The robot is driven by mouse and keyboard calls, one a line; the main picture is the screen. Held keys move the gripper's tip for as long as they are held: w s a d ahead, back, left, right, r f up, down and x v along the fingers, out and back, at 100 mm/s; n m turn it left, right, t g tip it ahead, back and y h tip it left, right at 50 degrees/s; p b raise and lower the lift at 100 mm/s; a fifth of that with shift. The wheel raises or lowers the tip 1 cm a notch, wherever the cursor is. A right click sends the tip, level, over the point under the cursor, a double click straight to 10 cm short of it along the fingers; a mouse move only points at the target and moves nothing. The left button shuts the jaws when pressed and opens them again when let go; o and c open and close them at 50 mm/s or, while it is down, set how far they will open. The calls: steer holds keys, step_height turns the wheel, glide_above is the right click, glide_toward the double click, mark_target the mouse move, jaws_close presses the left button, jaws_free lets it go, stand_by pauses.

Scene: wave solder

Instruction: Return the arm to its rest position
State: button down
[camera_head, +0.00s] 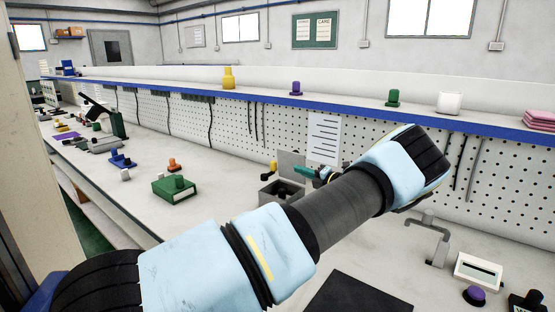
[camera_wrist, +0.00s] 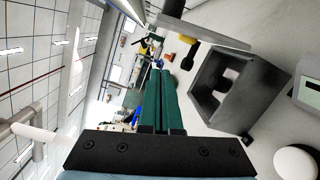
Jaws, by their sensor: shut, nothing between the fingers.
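My arm (camera_head: 340,210) reaches across the head view from the lower left, with its elbow raised at the right. My gripper (camera_head: 298,169) is partly hidden behind the arm, above the bench and pointing left. In the wrist view my gripper (camera_wrist: 160,72) shows two long green fingers side by side, shut with nothing between them. A grey open box (camera_head: 268,196) stands on the bench just below the gripper; it also shows right of the fingers in the wrist view (camera_wrist: 275,92).
The white bench (camera_head: 145,215) carries a green box (camera_head: 175,191), an orange item (camera_head: 175,164) and a blue item (camera_head: 121,160). At the right are a grey tap-like fixture (camera_head: 437,240), a display box (camera_head: 478,270) and a purple button (camera_head: 474,295). A pegboard (camera_head: 230,122) stands behind.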

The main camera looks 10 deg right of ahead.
steer(key=s+a+f+n+g+h, duration=0.1)
steer(key=s+a+n+g, duration=0.45)
steer(key=a+n, duration=0.5)
steer(key=s+a+f+n+g+h, duration=0.15)
steer(key=s+a+n+g, duration=0.4)
steer(key=a, duration=0.75)
steer(key=s+a+r+n+h, duration=0.1)
steer(key=s+r+n+h, duration=0.1)
steer(key=s+n, duration=0.5)
steer(key=s+a+r+n+g+h, duration=0.1)
steer(key=s+a+r+n+h, duration=0.1)
steer(key=s+n, duration=0.6)
steer(key=s+a+r+n+h, duration=0.1)
steer(key=s+r+n+h, duration=0.2)
steer(key=s+n, duration=0.4)
steer(key=n, duration=0.4)
steer(key=shift+s+a+g+h, duration=0.15)
steer(key=shift+a+g+h, duration=0.05)
steer(key=shift+g+h, duration=0.2)
